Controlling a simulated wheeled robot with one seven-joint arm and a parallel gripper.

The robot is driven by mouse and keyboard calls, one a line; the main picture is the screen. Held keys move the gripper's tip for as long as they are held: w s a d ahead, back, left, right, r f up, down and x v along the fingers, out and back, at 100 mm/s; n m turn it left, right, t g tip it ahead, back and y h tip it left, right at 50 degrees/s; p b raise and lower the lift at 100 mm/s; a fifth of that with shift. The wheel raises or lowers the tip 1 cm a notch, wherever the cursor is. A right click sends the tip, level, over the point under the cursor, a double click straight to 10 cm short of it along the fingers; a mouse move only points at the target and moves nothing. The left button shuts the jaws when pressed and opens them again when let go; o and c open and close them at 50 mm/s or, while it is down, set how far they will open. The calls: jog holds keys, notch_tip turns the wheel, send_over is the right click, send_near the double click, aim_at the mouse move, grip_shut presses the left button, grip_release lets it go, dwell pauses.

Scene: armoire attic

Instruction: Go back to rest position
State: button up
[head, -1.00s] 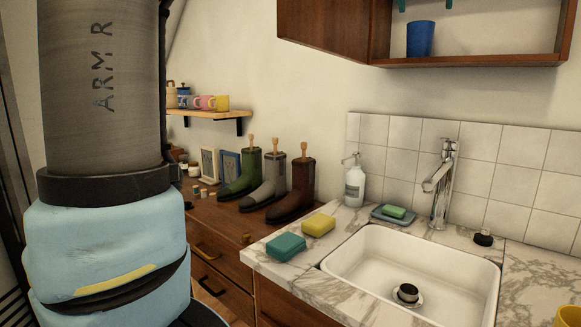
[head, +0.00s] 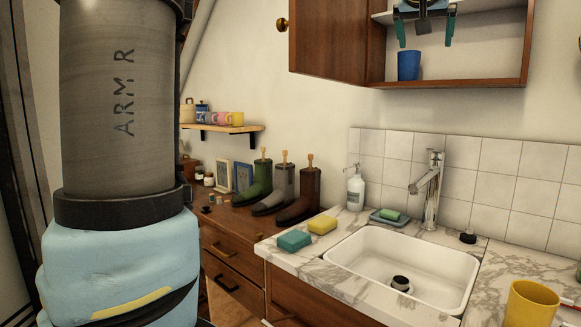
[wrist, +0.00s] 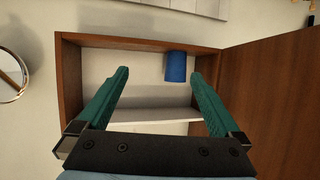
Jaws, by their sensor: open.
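My gripper (head: 426,32) shows at the top of the head view, in front of the open wall cabinet. Its two teal fingers are apart with nothing between them. In the wrist view my gripper (wrist: 158,98) is open and faces the cabinet. A blue cup (head: 408,65) stands upright on the cabinet's bottom board, below and left of the fingers in the head view. The blue cup also shows in the wrist view (wrist: 176,67), near the right finger and apart from it as far as I can tell.
The wooden cabinet door (wrist: 270,90) stands open beside my gripper. Below are a white sink (head: 440,262), a faucet (head: 430,190), a soap bottle (head: 355,188), sponges (head: 294,240) and a yellow cup (head: 530,303) on the marble counter. Boots (head: 300,195) stand on the dresser.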

jog(key=w+a+f+n+g+y+p, duration=0.1)
jog(key=a+f+g+y, duration=0.1)
jog(key=a+f, duration=0.55)
jog(key=a+f+g+y, duration=0.1)
jog(key=a+f, duration=0.4)
jog(key=f, duration=0.6)
jog(key=w+a+f+n+g+y+p, duration=0.1)
jog(key=a+f+g+y, duration=0.1)
jog(key=a+f, duration=0.65)
jog(key=s+a+f+n+g, duration=0.1)
jog(key=s+a+f+g, duration=0.1)
jog(key=s+a+f, duration=0.5)
jog(key=s+a+f+n+g+y+p, duration=0.1)
jog(key=s+a+f+n+g, duration=0.1)
jog(key=s+a+f, duration=0.4)
notch_tip(320, 180, down, 5)
jog(key=shift+s+a+g+p, duration=0.35)
jog(key=shift+s+g, duration=0.25)
jog(key=shift+s, duration=0.2)
jog(key=shift+c, duration=0.2)
